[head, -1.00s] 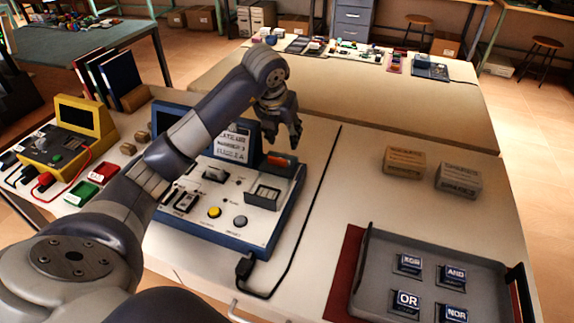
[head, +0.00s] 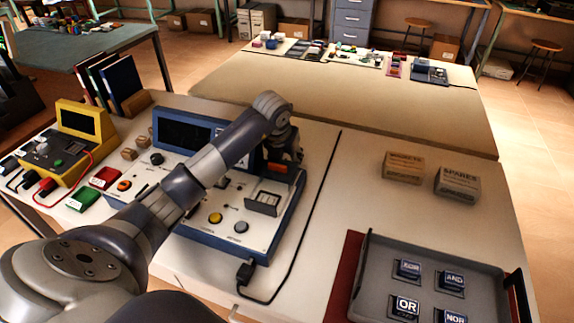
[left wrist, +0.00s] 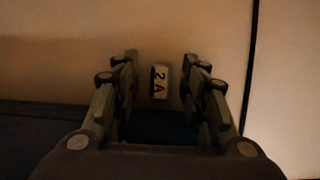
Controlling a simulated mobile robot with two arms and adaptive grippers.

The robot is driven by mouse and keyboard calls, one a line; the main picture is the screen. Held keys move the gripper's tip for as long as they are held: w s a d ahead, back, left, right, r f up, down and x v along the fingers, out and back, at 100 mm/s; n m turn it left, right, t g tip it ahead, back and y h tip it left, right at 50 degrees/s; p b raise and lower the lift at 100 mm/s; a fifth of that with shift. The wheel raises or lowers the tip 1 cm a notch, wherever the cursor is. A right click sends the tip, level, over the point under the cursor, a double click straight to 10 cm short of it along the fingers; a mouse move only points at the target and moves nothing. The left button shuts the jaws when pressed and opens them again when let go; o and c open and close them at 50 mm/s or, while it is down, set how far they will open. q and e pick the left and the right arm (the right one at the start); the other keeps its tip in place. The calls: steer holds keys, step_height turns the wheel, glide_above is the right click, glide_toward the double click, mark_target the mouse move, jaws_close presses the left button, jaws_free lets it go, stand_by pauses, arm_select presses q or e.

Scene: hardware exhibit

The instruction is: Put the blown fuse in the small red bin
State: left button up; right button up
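My left gripper (head: 285,155) is low over the back right part of the blue test console, partly hidden by its own wrist. In the left wrist view the left gripper (left wrist: 158,88) is open. A small pale piece marked "2 A" (left wrist: 160,82), which looks like a fuse, shows between its fingertips, with a gap on both sides. I cannot tell whether this is the blown fuse. The small red bin (head: 105,177) stands left of the console, behind a green bin (head: 83,200). My right gripper is not in view.
The blue console (head: 262,250) has knobs and a raised screen. A yellow meter (head: 88,120) with leads stands at the left. A grey tray (head: 480,258) of labelled blocks and two small boxes (head: 404,166) are at the right. A black cable (head: 308,228) runs beside the console.

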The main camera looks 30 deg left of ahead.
arm_select(q)
steer(key=c, duration=0.9)
jaws_close()
steer(key=shift+r, duration=0.15)
